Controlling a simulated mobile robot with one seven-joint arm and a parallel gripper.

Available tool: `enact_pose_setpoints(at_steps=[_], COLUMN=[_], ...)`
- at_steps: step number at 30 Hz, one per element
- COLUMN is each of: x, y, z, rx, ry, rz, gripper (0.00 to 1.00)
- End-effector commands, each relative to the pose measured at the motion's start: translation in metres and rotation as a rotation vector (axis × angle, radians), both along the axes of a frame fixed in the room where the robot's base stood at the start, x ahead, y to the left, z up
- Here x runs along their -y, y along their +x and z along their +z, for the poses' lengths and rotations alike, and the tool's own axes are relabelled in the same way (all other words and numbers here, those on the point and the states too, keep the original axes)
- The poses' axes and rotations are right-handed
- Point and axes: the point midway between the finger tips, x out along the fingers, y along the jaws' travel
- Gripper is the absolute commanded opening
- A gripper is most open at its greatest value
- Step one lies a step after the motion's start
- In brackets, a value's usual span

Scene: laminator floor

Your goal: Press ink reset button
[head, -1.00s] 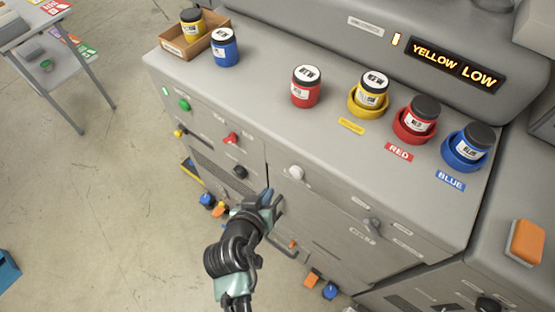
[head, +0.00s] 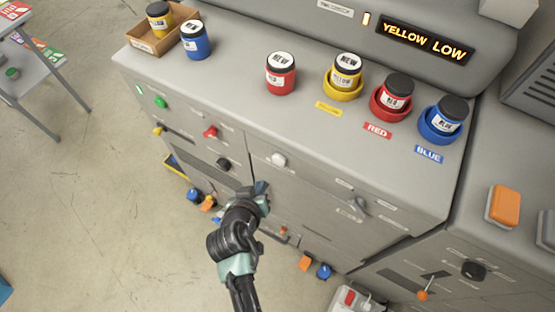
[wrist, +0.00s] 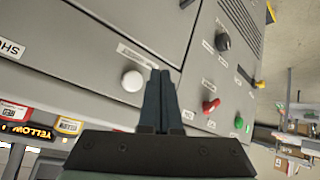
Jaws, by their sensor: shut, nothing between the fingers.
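A round white button (head: 278,160) sits on the grey machine's front panel, below the counter edge. It also shows in the wrist view (wrist: 132,81), with a small label beside it that I cannot read. My gripper (head: 261,188) is shut and empty, in front of the panel, a little below the button in the head view. In the wrist view the closed fingers (wrist: 160,78) appear just right of the button; I see no contact. A display (head: 425,40) on the machine reads "YELLOW LOW".
A black knob (head: 223,164), a red control (head: 210,132) and a green button (head: 160,102) are left of the white button. A grey handle (head: 358,206) is to its right. Jars, including a yellow one (head: 347,70) in a yellow ring, stand on the counter. Open floor lies left.

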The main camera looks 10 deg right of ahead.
Motion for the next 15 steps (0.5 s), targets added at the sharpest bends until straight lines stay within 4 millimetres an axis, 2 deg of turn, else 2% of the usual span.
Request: enact_pose_setpoints(at_steps=[6, 15], x=[0.017, 0.028], y=[0.025, 0.039], z=[-0.001, 0.000], rx=[0.001, 0.001], ry=[0.001, 0.000], rz=[-0.001, 0.000], gripper=[0.00, 0.00])
